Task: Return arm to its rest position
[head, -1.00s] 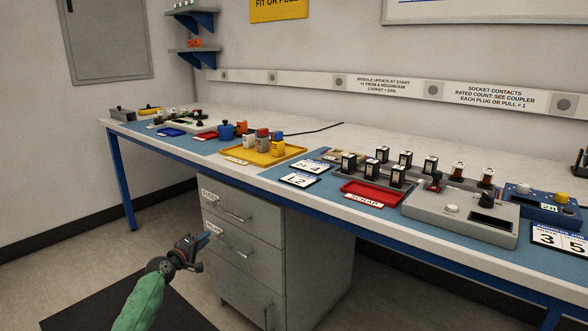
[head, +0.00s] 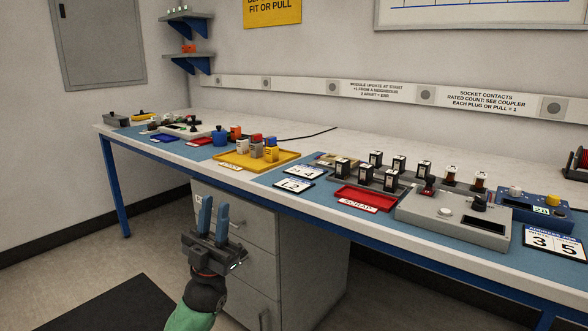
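My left gripper (head: 214,209) is in the lower left of the head view, in front of the grey drawer cabinet (head: 312,262) under the workbench. Its two blue fingers point up and stand apart with an empty gap between them. The green sleeve of my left arm comes in from the bottom edge. The gripper covers part of the drawer fronts, and I cannot tell whether it touches them. My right gripper is not in view.
The workbench (head: 330,147) runs across the view. It carries a yellow tray (head: 236,158) with several small blocks, a red scrap tray (head: 352,196), several black modules, a grey control box (head: 430,220) and a blue box (head: 530,208). Floor is free at the left.

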